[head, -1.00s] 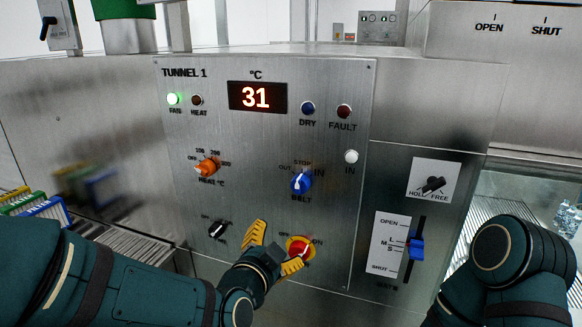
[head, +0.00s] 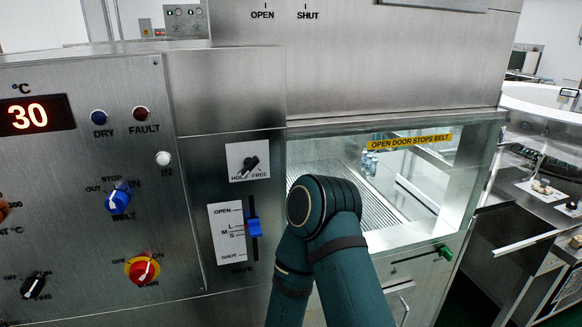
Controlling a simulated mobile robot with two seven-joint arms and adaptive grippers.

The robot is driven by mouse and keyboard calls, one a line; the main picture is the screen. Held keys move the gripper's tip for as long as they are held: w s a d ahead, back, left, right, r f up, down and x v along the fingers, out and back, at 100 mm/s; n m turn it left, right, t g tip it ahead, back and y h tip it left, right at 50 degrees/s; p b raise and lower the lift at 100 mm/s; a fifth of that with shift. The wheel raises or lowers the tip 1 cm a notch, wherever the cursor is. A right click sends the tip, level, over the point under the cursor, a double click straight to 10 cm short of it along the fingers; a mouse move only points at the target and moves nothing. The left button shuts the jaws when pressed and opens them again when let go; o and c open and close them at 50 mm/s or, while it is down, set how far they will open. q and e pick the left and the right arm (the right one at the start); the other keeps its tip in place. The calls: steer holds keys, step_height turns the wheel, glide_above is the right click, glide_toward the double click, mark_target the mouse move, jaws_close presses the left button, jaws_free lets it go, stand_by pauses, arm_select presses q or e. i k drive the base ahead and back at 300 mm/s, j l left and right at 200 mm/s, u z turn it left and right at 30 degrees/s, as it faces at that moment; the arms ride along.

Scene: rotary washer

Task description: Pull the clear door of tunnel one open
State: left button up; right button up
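The clear door (head: 432,182) of the tunnel is a see-through panel right of the control panel. It carries a yellow label (head: 409,142) reading "OPEN DOOR STOPS BELT" and looks shut. Through it I see a slatted belt (head: 335,172) and some clear items at the back. My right arm is folded in front of the door's left part and hides some of it. My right gripper is not in view. My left gripper is also out of view.
The steel control panel (head: 100,245) is at left, with a red and yellow switch (head: 143,269) and blue belt knob (head: 118,201). A blue gate slider (head: 254,228) is beside my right arm. Below the door are a green-tipped lever (head: 445,252) and a metal handle (head: 404,305). Counters stand at right.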

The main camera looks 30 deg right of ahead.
mark_target(373, 144)
steer(key=z, duration=1.9)
